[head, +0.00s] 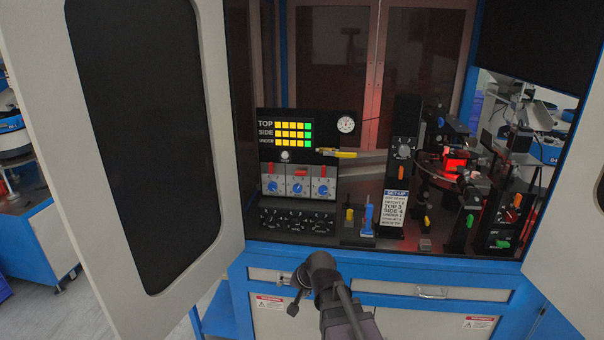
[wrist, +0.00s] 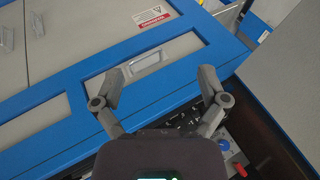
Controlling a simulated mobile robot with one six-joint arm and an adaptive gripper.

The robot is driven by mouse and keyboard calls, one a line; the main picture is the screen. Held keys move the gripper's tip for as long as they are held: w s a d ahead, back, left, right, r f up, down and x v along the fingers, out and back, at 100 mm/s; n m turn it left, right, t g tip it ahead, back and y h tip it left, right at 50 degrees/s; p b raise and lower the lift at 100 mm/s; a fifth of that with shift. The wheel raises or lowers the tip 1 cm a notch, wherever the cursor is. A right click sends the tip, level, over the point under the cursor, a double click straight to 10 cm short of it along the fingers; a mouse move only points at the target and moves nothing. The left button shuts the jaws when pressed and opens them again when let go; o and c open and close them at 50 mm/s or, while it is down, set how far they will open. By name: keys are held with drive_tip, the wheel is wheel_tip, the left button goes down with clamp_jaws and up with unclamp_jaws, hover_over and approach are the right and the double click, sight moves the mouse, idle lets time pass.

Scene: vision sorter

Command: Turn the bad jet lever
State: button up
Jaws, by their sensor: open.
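No lever is legibly marked as the bad jet in these views. In the head view, a grey panel (head: 287,192) has three red levers over blue dials. The left red lever (head: 271,168) and right red lever (head: 323,169) stand upright; the middle red lever (head: 301,172) lies sideways. A yellow lever (head: 339,153) lies roughly level above the panel's right end. In the wrist view, my gripper (wrist: 160,84) is open and empty, its fingers spread over the blue cabinet front. A red part (wrist: 240,170) and blue knob (wrist: 223,143) show at lower right, clear of the fingers.
A display (head: 287,132) shows TOP, SIDE and UNDER rows in yellow and green. A SET-UP card (head: 394,208) stands right of a blue-handled part (head: 367,216). Open cabinet doors (head: 215,120) flank the bay. A drawer handle (head: 432,293) juts from the front.

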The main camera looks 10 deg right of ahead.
drive_tip(key=w+a+r+m+t+y+p, duration=0.1)
drive_tip(key=w+a+r+m+t, duration=0.1)
drive_tip(key=w+r+m+t, duration=0.35)
drive_tip(key=w+a+r+m+t+y+p, duration=0.1)
drive_tip(key=w+a+r+m+t, duration=0.2)
drive_tip(key=w+r+m, duration=0.4)
drive_tip(key=m+t+h+p, duration=0.2)
drive_tip(key=m+t+h, duration=0.2)
drive_tip(key=m+h, duration=1.3)
approach(300, 174)
drive_tip(key=shift+s+d+r+m+g+y, duration=0.15)
drive_tip(key=shift+s+r+m+y, duration=0.25)
drive_tip(key=shift+s+m+y, duration=0.45)
drive_tip(key=shift+s+d+r+m+y, duration=0.2)
drive_tip(key=shift+s+r+m+y, duration=0.2)
drive_tip(key=shift+s+m+y, duration=0.4)
drive_tip(key=shift+s+d+r+m+g+y, duration=0.15)
drive_tip(key=shift+s+r+m+y, duration=0.25)
drive_tip(key=shift+s+m+y, duration=0.45)
drive_tip(key=shift+w, duration=0.25)
drive_tip(key=x, duration=1.3)
drive_tip(key=shift+w+f, duration=0.1)
drive_tip(key=shift+w, duration=0.3)
drive_tip(key=shift+c, duration=0.2)
drive_tip(key=c, duration=1.1)
